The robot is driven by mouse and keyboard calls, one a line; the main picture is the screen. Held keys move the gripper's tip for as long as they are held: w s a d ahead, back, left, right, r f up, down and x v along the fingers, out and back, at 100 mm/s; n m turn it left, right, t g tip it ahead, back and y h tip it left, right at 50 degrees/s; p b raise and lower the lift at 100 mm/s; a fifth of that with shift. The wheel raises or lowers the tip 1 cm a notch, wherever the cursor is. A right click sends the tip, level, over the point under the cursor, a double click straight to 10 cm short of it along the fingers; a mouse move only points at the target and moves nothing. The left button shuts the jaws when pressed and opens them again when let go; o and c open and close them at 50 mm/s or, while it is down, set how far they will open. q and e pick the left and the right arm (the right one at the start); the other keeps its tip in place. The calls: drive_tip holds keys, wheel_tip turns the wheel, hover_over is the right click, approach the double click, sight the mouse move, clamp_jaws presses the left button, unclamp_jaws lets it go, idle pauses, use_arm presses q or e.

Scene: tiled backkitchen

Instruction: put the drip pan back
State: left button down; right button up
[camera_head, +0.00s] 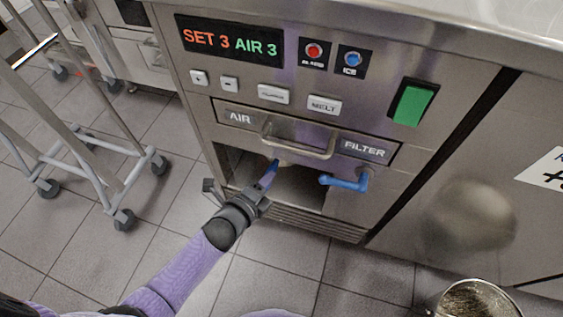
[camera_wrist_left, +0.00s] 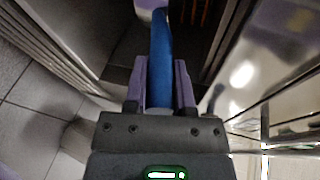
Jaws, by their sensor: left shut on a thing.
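My left gripper (camera_head: 266,182) reaches into the dark opening (camera_head: 236,166) under the drawer marked AIR FILTER. It is shut on a blue handle (camera_head: 272,170), which points into the opening. In the left wrist view the blue handle (camera_wrist_left: 160,62) stands between the two purple fingers, with a pale part at its far end. I cannot tell what this tool is. A flat grey surface (camera_head: 298,190) shows low in the opening; I cannot tell whether it is the drip pan or the opening's floor. My right gripper is not in view.
A blue lever (camera_head: 346,183) juts out just right of the opening. The drawer handle (camera_head: 298,146) sticks out above it. A wheeled rack (camera_head: 85,165) stands at left. A round metal container (camera_head: 476,301) is at lower right. Tiled floor in front is mostly clear.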

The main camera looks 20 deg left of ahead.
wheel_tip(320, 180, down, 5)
drive_tip(key=b, duration=0.5)
use_arm(q)
wheel_tip(320, 180, down, 10)
drive_tip(key=b, duration=0.2)
drive_tip(key=shift+r, duration=0.2)
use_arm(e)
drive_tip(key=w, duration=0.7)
use_arm(q)
drive_tip(key=shift+s, duration=0.1)
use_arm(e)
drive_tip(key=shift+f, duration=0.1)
use_arm(q)
drive_tip(key=shift+f, duration=0.15)
drive_tip(key=shift+c, duration=2.2)
unclamp_jaws()
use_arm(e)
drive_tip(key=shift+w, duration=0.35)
